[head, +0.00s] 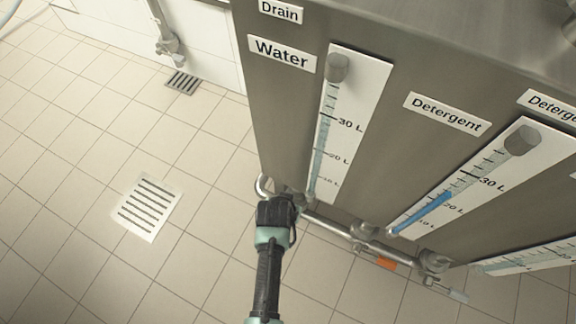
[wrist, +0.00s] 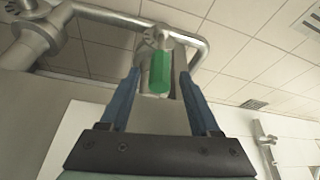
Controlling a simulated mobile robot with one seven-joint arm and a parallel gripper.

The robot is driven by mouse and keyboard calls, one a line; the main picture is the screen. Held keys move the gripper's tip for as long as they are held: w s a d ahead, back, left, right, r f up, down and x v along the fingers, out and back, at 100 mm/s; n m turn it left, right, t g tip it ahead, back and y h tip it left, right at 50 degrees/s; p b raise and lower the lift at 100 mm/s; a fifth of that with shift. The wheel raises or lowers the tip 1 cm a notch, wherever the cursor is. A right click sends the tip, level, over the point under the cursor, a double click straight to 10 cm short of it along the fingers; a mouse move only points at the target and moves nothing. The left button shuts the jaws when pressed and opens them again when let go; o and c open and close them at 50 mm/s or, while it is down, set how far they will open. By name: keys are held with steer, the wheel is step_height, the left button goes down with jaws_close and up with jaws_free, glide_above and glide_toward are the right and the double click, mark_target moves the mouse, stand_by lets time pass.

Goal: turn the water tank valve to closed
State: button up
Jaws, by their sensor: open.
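The steel tank's "Water" label (head: 282,54) sits above a scale with a gauge tube (head: 318,150) in the head view. My gripper (head: 281,196) is at the pipework below that scale, by the tank's lower left corner. It hides the valve there in the head view. In the wrist view a green valve handle (wrist: 160,72) hangs from a fitting on a bent metal pipe (wrist: 201,47). My gripper's two blue fingers (wrist: 159,76) are open, one on each side of the handle, with visible gaps. I cannot tell how deep the handle sits between them.
A horizontal pipe (head: 335,229) runs right along the tank's lower edge, with an orange handle (head: 386,264) farther along. A "Detergent" label (head: 447,114) and its blue-filled gauge (head: 425,212) are to the right. Open tiled floor with a drain grate (head: 147,206) lies left.

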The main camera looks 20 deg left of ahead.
steer(key=shift+b+x, duration=0.35)
steer(key=shift+x, duration=0.65)
steer(key=shift+w, duration=0.1)
jaws_close()
stand_by(0.7)
